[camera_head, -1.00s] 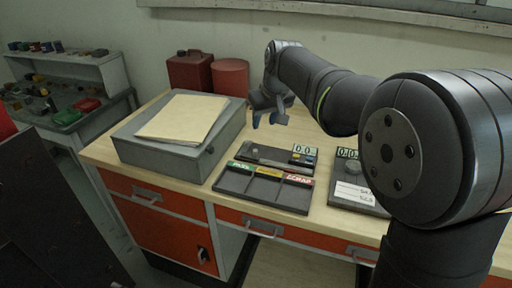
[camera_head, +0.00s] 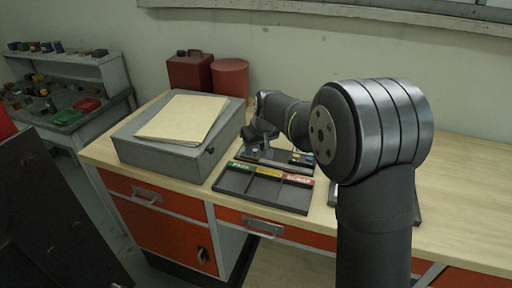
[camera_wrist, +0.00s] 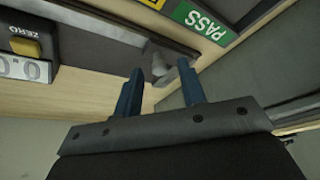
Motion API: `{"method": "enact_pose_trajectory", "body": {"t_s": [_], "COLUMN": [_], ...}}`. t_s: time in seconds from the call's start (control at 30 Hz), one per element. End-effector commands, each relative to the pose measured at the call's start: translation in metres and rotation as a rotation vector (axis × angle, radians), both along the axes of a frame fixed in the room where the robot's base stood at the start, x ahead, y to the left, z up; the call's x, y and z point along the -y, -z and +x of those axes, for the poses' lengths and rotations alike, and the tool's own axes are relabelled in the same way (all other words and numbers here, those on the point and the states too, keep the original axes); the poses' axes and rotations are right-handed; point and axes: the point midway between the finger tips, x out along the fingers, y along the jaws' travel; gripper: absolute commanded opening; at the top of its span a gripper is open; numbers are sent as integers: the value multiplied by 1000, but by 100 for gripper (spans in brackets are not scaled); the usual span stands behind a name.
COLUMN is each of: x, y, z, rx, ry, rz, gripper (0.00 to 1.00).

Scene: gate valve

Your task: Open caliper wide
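The caliper (camera_head: 270,160) lies on the workbench behind the sorting tray, partly hidden by my arm. In the wrist view its dark bar (camera_wrist: 110,35) runs across the top, with a yellow ZERO button and a digital display (camera_wrist: 22,66) at the left. A small grey upright piece (camera_wrist: 158,66) shows just beyond my fingertips. My gripper (camera_wrist: 160,78) is open, with two blue fingers apart and nothing clearly held between them. The grey piece appears in line with the gap; I cannot tell whether a finger touches it. In the head view my gripper (camera_head: 252,138) is low over the caliper's left end.
A three-section tray (camera_head: 263,189) with a green PASS label (camera_wrist: 207,22) lies in front. A grey box (camera_head: 180,145) with a folder stands left. A red can (camera_head: 190,72) and a red cylinder (camera_head: 230,78) stand behind.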

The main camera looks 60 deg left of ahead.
Motion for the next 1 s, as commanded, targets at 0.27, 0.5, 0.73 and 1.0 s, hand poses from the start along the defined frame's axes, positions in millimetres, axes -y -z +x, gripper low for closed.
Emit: {"method": "enact_pose_trajectory", "body": {"t_s": [0.27, 0.5, 0.73, 1.0], "x": [0, 1, 29, 52], "y": [0, 0, 0, 1], "z": [0, 1, 30, 51], "rx": [0, 0, -1, -2], "ry": [0, 0, 5, 1], "rz": [0, -1, -4, -4], "gripper": [10, 0, 0, 0]}}
